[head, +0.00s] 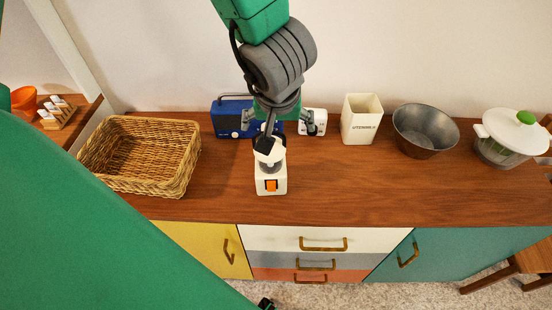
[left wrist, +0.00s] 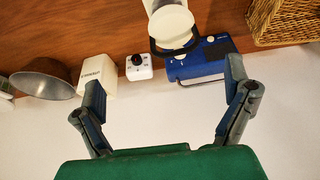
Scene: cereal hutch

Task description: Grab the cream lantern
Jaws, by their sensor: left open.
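The cream lantern (head: 271,183) stands upright on the wooden counter, with an orange patch on its front and a dark handle at its top. In the left wrist view the lantern (left wrist: 172,25) is at the top middle, beyond my fingertips. My left gripper (head: 278,126) is above and behind the lantern in the head view, with its fingers spread. In the left wrist view my left gripper (left wrist: 164,80) is open and nothing is between its fingers. My right gripper cannot be made out.
A blue radio (head: 229,117) and a small white timer (head: 318,116) stand behind the lantern. A wicker basket (head: 140,155) is to the left. The counter right of the lantern is clear.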

